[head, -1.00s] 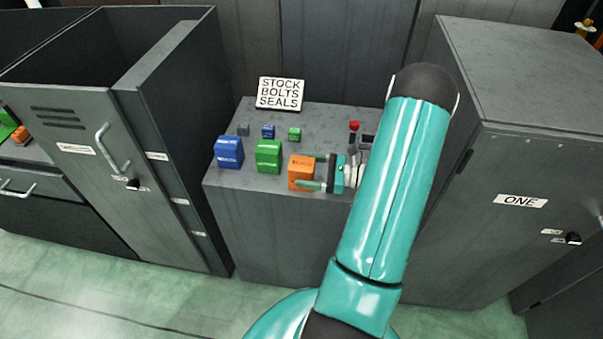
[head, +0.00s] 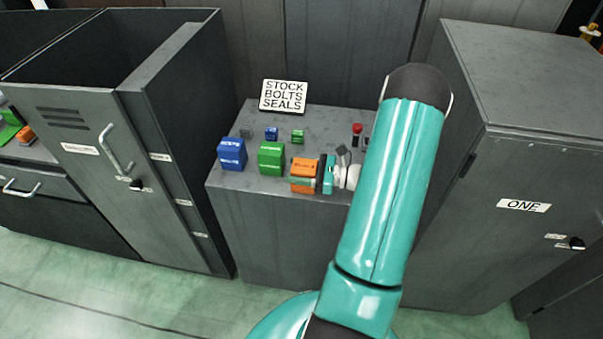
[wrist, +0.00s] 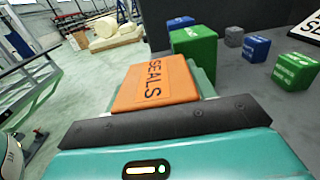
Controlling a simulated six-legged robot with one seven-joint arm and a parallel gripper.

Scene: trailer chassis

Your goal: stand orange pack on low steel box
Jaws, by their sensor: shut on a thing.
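The orange pack (head: 303,166), lettered SEALS, stands at the right front of the low steel box (head: 250,193). My gripper (head: 308,177) reaches it from the right and is shut on it, one finger across its near face. In the wrist view the orange pack (wrist: 156,84) sits between the fingers just ahead of the dark palm. I cannot tell whether its bottom touches the box top.
On the same top stand a blue pack (head: 232,154), a green pack (head: 271,158), small blocks behind them, a red-capped bottle (head: 357,134) and a sign (head: 283,96). A tall open cabinet (head: 170,150) stands left, a closed cabinet (head: 520,140) right.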

